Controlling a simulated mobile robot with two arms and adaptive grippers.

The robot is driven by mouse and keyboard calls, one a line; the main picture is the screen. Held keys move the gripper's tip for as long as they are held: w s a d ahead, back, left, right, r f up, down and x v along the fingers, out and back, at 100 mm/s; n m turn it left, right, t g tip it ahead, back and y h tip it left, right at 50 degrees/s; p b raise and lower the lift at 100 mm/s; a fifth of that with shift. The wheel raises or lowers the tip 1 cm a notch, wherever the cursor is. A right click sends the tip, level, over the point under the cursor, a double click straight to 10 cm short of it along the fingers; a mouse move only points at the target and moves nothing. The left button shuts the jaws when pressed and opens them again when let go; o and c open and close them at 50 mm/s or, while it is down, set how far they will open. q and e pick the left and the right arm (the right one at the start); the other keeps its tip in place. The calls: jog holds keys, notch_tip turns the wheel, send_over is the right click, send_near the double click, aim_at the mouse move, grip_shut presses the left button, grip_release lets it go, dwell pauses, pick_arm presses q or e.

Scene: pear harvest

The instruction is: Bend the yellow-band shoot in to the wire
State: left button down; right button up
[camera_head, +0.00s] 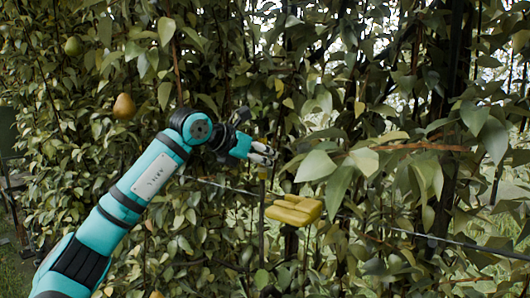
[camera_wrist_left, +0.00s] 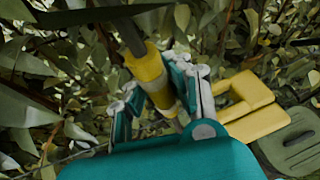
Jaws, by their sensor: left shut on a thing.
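My left gripper (camera_head: 262,153) reaches in from the left at the leaf wall. In the left wrist view its fingers (camera_wrist_left: 160,98) are shut around the yellow band (camera_wrist_left: 147,66) on a grey-brown shoot (camera_wrist_left: 130,36). The shoot leans to the upper left in that view. The wire (camera_head: 455,242) runs across the foliage, below the gripper's height in the picture. A yellow notched bracket (camera_head: 294,210) sits below and right of the gripper, apart from it; it also shows in the left wrist view (camera_wrist_left: 252,118). My right gripper is not seen.
Dense leaves and stems surround the gripper. A ripe pear (camera_head: 124,107) and a green pear (camera_head: 73,46) hang at the left. A dark trunk (camera_head: 450,100) stands at the right. A grey-green slotted piece (camera_wrist_left: 294,145) lies beside the bracket in the wrist view.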

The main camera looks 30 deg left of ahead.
pick_arm(q)
jog(key=c, duration=1.7)
grip_release()
jog(key=shift+a+r, duration=0.2)
jog(key=shift+r, duration=0.15)
jog(key=shift+c, duration=0.2)
jog(key=shift+o, duration=2.3)
jog(key=shift+f, duration=0.1)
jog(key=shift+o, duration=0.7)
jog(key=shift+f, duration=0.1)
jog(key=shift+s, duration=0.25)
jog(key=v, duration=1.1)
jog(key=shift+s+a, duration=0.15)
jog(key=shift+s, duration=0.15)
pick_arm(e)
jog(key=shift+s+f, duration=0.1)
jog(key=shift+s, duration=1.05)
